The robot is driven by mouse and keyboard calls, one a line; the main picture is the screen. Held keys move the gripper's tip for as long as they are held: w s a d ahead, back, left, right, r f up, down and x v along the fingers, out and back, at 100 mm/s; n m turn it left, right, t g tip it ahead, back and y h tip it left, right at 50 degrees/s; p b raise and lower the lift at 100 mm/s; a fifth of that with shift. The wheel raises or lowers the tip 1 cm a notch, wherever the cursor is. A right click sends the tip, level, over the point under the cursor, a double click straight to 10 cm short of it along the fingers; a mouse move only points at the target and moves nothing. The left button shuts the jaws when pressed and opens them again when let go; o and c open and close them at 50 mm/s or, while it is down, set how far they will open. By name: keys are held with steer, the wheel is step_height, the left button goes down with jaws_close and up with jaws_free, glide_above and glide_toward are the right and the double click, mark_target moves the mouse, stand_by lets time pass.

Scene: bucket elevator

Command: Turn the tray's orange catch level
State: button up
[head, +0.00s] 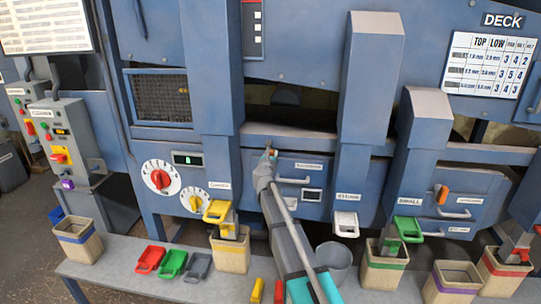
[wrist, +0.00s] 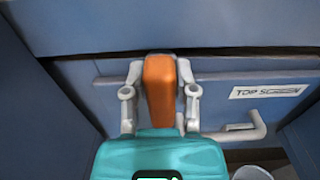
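The tray's orange catch (wrist: 160,90) stands upright in the wrist view, on the blue front of the tray labelled TOP SCREEN (wrist: 220,90). My gripper (wrist: 161,75) has one grey finger on each side of the catch, and both fingertips appear to press against its sides. In the head view my gripper (head: 268,153) is at the left end of the same tray front (head: 325,180), and my arm hides most of the catch there. The tray's handle (wrist: 245,130) is to the right of the catch.
Another tray (head: 470,190) at right has its own orange catch (head: 441,193). Blue chutes (head: 370,80) flank the top tray closely. Below, a bench (head: 120,270) holds several bins, a grey bucket (head: 335,262) and coloured scoops. A dial panel (head: 175,185) is at left.

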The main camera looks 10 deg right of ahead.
jaws_close()
steer(key=shift+a+n, duration=0.1)
steer(key=shift+n, duration=0.2)
steer(key=n, duration=0.3)
steer(key=shift+w+a+f, duration=0.1)
steer(key=shift+w+a, duration=0.05)
steer(key=shift+a, duration=0.15)
steer(key=n, duration=0.4)
steer(key=a+f+n+b, duration=0.1)
steer(key=n, duration=0.4)
steer(key=f+n+b, duration=0.1)
steer(key=n, duration=0.4)
steer(key=shift+w+a+f, duration=0.1)
steer(key=shift+w+a, duration=0.15)
steer(key=shift+a, duration=0.05)
steer(key=shift+n, duration=0.3)
